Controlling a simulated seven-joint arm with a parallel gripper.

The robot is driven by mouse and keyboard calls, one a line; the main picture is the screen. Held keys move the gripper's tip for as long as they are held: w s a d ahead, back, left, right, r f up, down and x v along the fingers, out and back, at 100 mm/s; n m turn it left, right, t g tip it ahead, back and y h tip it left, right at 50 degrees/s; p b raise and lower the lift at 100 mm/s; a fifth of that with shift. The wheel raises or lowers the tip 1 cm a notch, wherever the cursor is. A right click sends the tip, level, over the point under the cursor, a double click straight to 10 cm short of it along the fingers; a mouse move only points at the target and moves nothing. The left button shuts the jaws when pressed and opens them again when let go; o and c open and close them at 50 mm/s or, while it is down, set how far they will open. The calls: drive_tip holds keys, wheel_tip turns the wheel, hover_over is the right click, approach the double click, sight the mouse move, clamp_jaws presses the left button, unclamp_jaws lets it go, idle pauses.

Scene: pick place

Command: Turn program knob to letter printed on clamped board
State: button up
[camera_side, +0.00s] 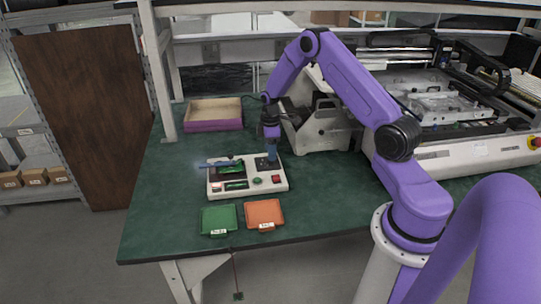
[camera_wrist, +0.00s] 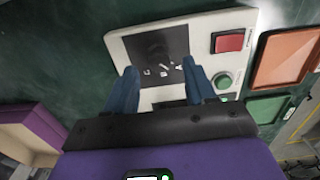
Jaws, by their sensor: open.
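The white test fixture (camera_side: 247,189) sits on the green bench. A green board (camera_side: 231,169) lies at its left part under a blue clamp bar (camera_side: 217,163); its printed letter is too small to read. The dark knob panel (camera_side: 262,161) is at the fixture's back right. In the wrist view the dark panel (camera_wrist: 165,42) shows small white letters, apparently C, B and A. The knob and its pointer cannot be clearly made out. My gripper (camera_wrist: 160,74) points down over the panel with its two blue fingers apart and nothing visibly held between them. It also shows in the side view (camera_side: 271,158).
The fixture has a red button (camera_wrist: 229,42) and a green button (camera_wrist: 223,81) beside the panel. A green tray (camera_side: 219,219) and an orange tray (camera_side: 264,214) lie in front. A purple-sided box (camera_side: 214,125) stands behind. A large machine (camera_side: 440,110) fills the right.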

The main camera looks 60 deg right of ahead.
drive_tip(key=shift+f, duration=1.35)
clamp_jaws()
